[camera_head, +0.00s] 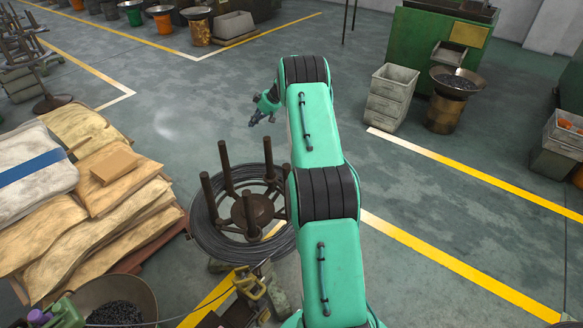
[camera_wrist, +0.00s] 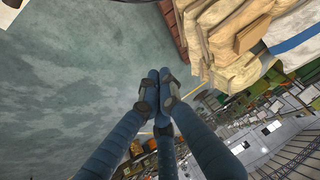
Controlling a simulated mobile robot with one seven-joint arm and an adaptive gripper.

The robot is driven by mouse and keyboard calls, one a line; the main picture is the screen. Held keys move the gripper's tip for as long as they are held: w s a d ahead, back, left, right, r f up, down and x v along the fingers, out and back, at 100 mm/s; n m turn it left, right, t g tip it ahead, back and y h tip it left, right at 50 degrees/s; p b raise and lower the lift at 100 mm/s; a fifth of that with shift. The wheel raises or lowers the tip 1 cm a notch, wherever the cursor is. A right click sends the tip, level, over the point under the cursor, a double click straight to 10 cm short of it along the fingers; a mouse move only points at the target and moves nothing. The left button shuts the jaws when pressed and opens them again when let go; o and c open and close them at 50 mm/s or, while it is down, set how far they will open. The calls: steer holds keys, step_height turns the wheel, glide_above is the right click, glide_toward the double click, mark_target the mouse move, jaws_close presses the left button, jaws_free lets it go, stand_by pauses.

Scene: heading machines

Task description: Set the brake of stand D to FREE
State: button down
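A wire stand (camera_head: 250,211) with a brown hub and upright posts stands left of my arm in the head view. A coil of dark wire (camera_head: 212,240) lies around its posts. A yellow fitting (camera_head: 249,284) sits low at its near side; I cannot tell whether it is the brake or how it is set. No letter D is readable. My gripper (camera_head: 258,117) is in the air beyond the stand, apart from it. In the wrist view its blue fingers (camera_wrist: 159,80) come together at the tips with nothing between them. The stand is not recognisable there.
Stacked sacks (camera_head: 95,205) lie left of the stand. A bowl of dark parts (camera_head: 120,300) is at the near left. Grey crates (camera_head: 391,97) and a green machine (camera_head: 430,45) stand at the back right. The floor (camera_head: 165,125) beyond the stand is clear.

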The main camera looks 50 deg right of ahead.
steer(key=shift+t+h, duration=0.5)
steer(key=shift+t, duration=0.3)
steer(key=s+d+f, duration=0.4)
steer(key=d+f, duration=0.2)
steer(key=f, duration=0.3)
steer(key=s+d+f, duration=0.4)
steer(key=d+f, duration=0.3)
steer(key=f, duration=0.3)
steer(key=s+d+f, duration=0.4)
steer(key=d+f, duration=0.2)
steer(key=f, duration=0.4)
steer(key=shift+d+f, duration=0.1)
steer(key=shift+d, duration=0.05)
steer(key=shift+w, duration=0.1)
step_height(320, 180, down, 8)
steer(key=w+b, duration=0.3)
steer(key=shift+a+b, duration=0.3)
steer(key=shift+b, duration=0.05)
steer(key=shift+s, duration=0.15)
